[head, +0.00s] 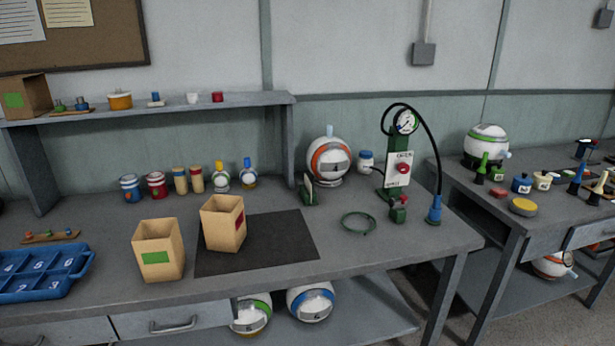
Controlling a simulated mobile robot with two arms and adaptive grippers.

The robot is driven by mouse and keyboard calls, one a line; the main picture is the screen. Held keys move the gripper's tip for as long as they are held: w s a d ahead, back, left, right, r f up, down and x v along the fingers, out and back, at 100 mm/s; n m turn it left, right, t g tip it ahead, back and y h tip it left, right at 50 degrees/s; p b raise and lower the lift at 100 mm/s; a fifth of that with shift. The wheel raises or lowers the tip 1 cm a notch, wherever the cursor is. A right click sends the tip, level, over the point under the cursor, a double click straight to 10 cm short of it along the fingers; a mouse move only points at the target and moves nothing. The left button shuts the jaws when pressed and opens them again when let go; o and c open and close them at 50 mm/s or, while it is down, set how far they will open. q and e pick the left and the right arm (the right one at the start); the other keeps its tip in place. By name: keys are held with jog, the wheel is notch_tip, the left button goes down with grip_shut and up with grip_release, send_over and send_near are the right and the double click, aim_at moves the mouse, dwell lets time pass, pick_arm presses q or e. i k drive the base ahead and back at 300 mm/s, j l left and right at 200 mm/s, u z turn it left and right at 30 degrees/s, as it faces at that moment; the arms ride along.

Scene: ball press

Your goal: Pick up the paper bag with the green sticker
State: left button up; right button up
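An open-topped brown paper bag (158,242) with a green sticker on its front stands upright on the left part of the workbench, left of the dark mat. A second brown bag (220,236), with a red sticker, stands to its right on the mat's left part. A third brown bag or box (36,95) with a green sticker sits at the left end of the raised shelf. Neither of my grippers shows in the head view.
A blue compartment tray (48,292) lies left of the green-sticker bag on the bench. The dark mat (280,240) is bare on its right. A green ring (358,222) and a gauge stand (397,172) are further right. Jars (156,186) line the back.

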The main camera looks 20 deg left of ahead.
aim_at(158, 246)
jog(key=u, duration=1.45)
